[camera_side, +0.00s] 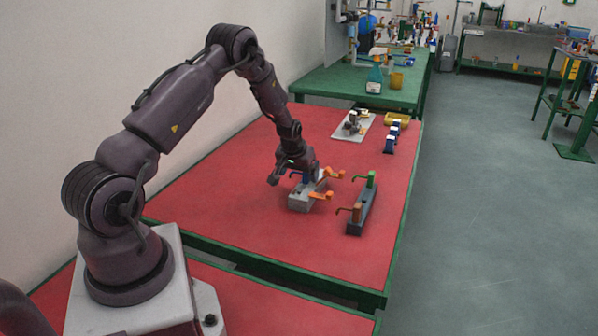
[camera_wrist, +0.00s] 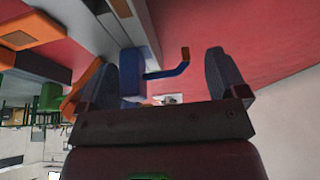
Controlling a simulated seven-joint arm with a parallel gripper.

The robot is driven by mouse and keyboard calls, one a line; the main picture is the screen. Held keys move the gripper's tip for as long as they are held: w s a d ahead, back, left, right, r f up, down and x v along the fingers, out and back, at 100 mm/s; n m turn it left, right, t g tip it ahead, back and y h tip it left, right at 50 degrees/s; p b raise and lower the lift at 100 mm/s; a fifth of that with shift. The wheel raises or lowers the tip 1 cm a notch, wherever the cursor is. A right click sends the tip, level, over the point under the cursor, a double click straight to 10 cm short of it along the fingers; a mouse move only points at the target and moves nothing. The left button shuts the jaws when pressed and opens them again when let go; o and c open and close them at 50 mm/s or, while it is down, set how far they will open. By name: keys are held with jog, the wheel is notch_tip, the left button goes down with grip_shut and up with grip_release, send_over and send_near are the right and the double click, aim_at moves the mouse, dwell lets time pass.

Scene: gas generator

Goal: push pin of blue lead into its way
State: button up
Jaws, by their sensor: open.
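The blue lead (camera_wrist: 132,66) shows in the wrist view as an upright blue body with a thin bent blue arm ending in an orange-brown tip. Its body is close to the left finger and at the grey connector block (camera_wrist: 112,28); I cannot tell how deep its pin sits. My gripper (camera_wrist: 165,72) is open, with the blue lead between its fingers; contact is unclear. In the side view my gripper (camera_side: 290,178) is low over the left side of the grey block (camera_side: 304,197), partly hiding the blue lead (camera_side: 305,176). Orange leads (camera_side: 321,195) stand on the block's right side.
A dark holder (camera_side: 362,212) with a green lead (camera_side: 370,179) and a brown lead (camera_side: 355,211) stands to the right. A grey plate with parts (camera_side: 353,126), blue items (camera_side: 390,140) and a yellow tray (camera_side: 398,119) are farther back. The red table's front left is clear.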

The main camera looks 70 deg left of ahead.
jog(key=shift+w+d+r, duration=0.1)
jog(key=shift+w+d, duration=0.05)
jog(key=shift+d, duration=0.05)
jog(key=v, duration=1.2)
jog(key=shift+s+r, duration=0.35)
jog(key=s+d+r+m+t+h, duration=0.1)
jog(key=s+d+r+m, duration=0.2)
jog(key=s+d+r, duration=0.3)
jog(key=s+d+r+m+h, duration=0.1)
jog(key=s+d+r+m, duration=0.2)
jog(key=d, duration=1.1)
jog(key=s+d+r+m+t+h, duration=0.1)
jog(key=s+d+r+m, duration=0.2)
jog(key=s+d+r, duration=0.6)
jog(key=shift+d+r+t, duration=0.3)
jog(key=shift+d, duration=0.3)
